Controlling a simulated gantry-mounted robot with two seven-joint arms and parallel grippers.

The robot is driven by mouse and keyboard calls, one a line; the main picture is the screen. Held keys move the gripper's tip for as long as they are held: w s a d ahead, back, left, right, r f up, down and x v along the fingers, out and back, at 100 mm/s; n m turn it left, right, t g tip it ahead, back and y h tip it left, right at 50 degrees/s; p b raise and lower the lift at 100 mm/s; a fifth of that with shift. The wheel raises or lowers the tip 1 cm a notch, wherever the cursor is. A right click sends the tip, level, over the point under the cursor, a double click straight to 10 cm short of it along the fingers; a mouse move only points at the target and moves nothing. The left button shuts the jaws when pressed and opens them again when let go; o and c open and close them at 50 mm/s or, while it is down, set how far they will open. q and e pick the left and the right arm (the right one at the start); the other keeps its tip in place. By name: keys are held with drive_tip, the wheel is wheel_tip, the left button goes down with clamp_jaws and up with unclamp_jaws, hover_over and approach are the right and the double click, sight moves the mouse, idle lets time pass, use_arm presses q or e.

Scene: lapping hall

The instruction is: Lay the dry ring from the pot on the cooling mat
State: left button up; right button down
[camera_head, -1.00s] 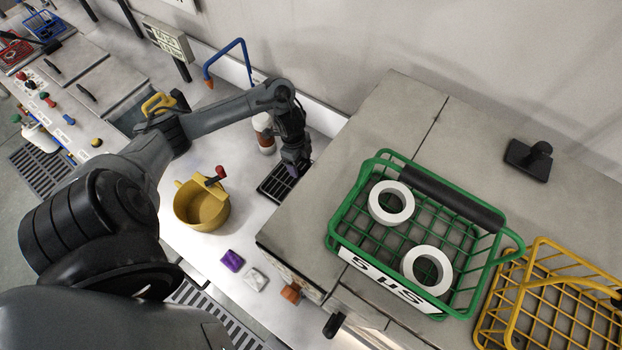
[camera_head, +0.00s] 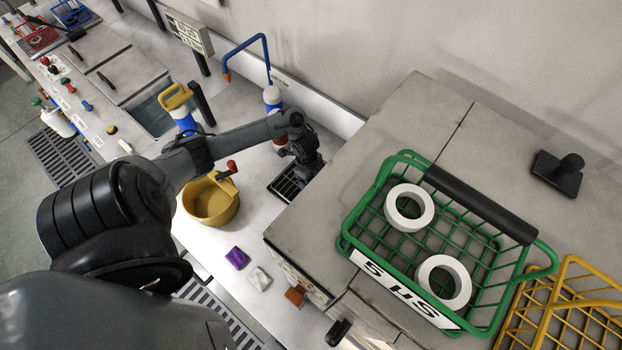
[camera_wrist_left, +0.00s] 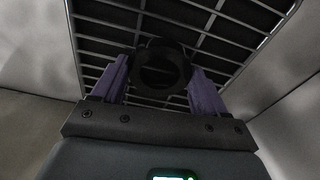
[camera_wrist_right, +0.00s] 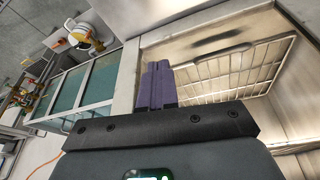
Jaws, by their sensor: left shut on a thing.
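My left gripper (camera_wrist_left: 160,78) has purple fingers shut on a dark ring (camera_wrist_left: 163,52) in the left wrist view. Behind the ring is a dark surface crossed by pale bars, the mat (camera_wrist_left: 115,42); I cannot tell whether ring and mat touch. In the head view my left gripper (camera_head: 309,168) is at the right end of the small black gridded mat (camera_head: 285,188) on the pale counter, and the ring is not discernible.
A green wire basket (camera_head: 352,232) with two white rings stands on the raised grey top at right, beside a yellow basket (camera_head: 540,318). A bottle (camera_head: 272,97) and blue pipe (camera_head: 245,45) are behind the mat. Purple (camera_head: 237,258) and white blocks lie in front.

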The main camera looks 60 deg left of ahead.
use_arm(q)
drive_tip(key=shift+f, duration=0.15)
drive_tip(key=o, duration=1.2)
drive_tip(key=r+p, duration=0.1)
drive_tip(key=r, duration=0.3)
drive_tip(key=a+r+p, duration=0.1)
drive_tip(key=r, duration=0.7)
drive_tip(key=shift+s+a+r+p, duration=0.2)
drive_tip(key=shift+s+p, duration=0.1)
drive_tip(key=shift+p, duration=0.1)
